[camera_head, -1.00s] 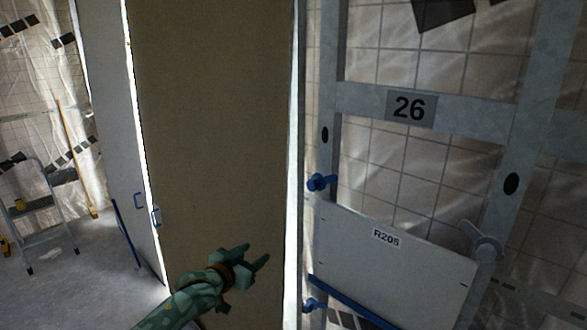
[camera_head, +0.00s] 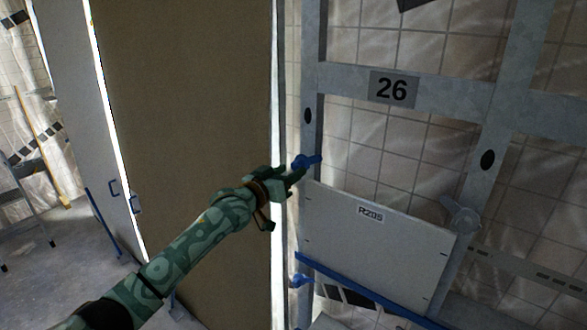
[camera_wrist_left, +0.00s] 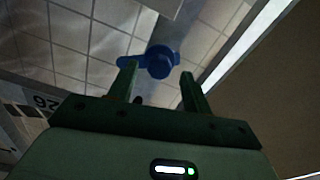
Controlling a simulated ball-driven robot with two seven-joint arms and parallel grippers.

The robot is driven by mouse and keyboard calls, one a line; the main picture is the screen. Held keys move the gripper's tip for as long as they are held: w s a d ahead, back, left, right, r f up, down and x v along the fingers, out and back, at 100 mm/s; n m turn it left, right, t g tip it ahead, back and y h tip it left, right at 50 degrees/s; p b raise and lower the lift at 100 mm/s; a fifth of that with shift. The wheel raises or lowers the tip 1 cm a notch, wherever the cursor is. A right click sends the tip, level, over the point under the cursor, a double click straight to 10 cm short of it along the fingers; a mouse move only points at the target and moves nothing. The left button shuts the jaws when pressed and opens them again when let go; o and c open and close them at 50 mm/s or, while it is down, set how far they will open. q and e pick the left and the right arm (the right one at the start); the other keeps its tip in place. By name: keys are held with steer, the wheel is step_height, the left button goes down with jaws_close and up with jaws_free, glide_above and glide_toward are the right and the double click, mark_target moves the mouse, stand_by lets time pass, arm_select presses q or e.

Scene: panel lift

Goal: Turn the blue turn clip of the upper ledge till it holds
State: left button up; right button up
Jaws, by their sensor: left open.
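A blue turn clip (camera_head: 307,161) sits on the left upright of the frame, by the top left corner of the white panel R205 (camera_head: 375,245). My left gripper (camera_head: 296,173) is at this clip, its fingertips partly overlapping it in the head view. In the left wrist view the clip (camera_wrist_left: 159,62) shows between and just past the two open fingers (camera_wrist_left: 161,82), its lever pointing left. I cannot tell whether the fingers touch it. A second blue clip (camera_head: 301,281) sits lower on the same upright. My right gripper is not in view.
A blue ledge (camera_head: 345,284) runs under the panel. A grey clip (camera_head: 460,214) is at the panel's right side. A sign reading 26 (camera_head: 392,90) is on the crossbar. A large brown board (camera_head: 185,120) stands left of the frame, behind my left arm.

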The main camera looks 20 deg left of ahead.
mark_target(306, 163)
arm_select(q)
steer(key=shift+x, duration=0.8)
steer(key=shift+w+d, duration=0.2)
steer(key=shift+w, duration=0.3)
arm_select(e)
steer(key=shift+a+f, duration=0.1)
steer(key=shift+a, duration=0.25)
arm_select(q)
steer(key=c, duration=1)
steer(key=shift+o, duration=0.2)
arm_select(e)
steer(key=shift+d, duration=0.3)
